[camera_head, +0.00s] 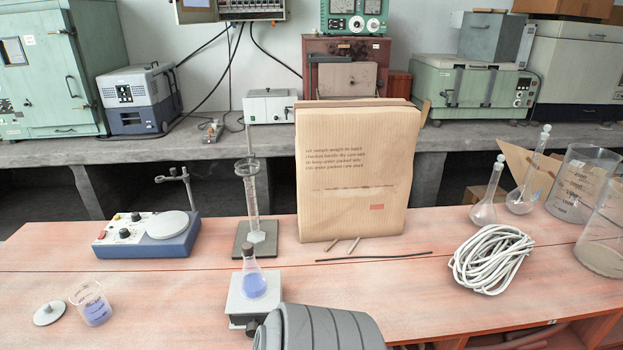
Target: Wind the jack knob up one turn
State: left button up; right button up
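The lab jack (238,304) stands near the front of the wooden bench, left of the middle. A conical flask (254,283) with blue liquid stands upright on its pale top plate. A small dark part (251,327) shows at the jack's lower front and looks like its knob; its turn position is too small to tell. A large grey ribbed rounded body at the bottom edge, likely a part of mine, covers the area right of the knob. No fingertips of my left or right gripper can be made out.
Behind the jack stands a glass cylinder on a dark base (257,246). A large paper packet (357,200) stands behind. Coiled cable (492,258) lies right.

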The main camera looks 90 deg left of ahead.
aim_at(252, 327)
jog(key=k, duration=1.1)
jog(key=u, duration=0.15)
